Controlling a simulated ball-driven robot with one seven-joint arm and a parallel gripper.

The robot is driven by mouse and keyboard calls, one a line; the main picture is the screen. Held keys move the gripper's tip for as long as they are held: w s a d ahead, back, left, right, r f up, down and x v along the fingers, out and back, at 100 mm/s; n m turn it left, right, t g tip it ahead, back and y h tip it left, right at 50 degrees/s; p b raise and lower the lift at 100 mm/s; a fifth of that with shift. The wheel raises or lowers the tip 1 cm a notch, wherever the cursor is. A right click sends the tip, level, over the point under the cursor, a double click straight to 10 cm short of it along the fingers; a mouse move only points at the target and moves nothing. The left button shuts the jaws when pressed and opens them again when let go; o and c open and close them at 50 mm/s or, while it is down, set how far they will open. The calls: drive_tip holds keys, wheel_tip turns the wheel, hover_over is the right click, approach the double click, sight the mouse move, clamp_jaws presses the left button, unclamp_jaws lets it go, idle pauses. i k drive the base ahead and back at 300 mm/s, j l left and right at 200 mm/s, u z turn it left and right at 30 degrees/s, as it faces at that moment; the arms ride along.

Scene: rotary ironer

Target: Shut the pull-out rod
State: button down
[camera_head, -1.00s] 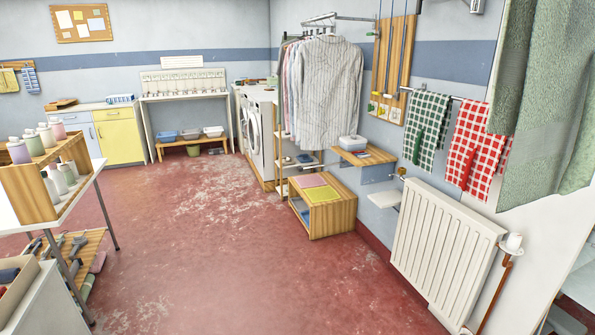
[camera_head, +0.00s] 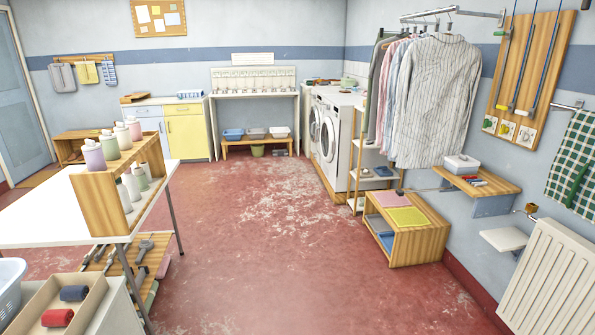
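A metal rod (camera_head: 480,12) sticks out from the back right wall, high up, with several shirts on hangers below it. A second, shorter rod (camera_head: 566,105) comes from the right wall and carries a green checked towel (camera_head: 574,165), cut off by the picture edge. I cannot tell for certain which of these is the pull-out rod. My gripper is not in view.
A wooden box stand (camera_head: 420,245), a wall shelf (camera_head: 480,185) and a radiator (camera_head: 555,285) line the right wall. A white table (camera_head: 40,215) with a bottle rack (camera_head: 98,200) stands at left. The red floor (camera_head: 260,250) between is clear.

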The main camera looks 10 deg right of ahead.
sight(399, 192)
drive_tip(key=i, duration=1.9)
drive_tip(key=i+j+z, duration=0.2)
drive_tip(key=i, duration=0.25)
drive_tip(key=i+j+z, duration=0.2)
drive_tip(key=i, duration=0.2)
drive_tip(key=i+j+z, duration=0.2)
drive_tip(key=i, duration=0.25)
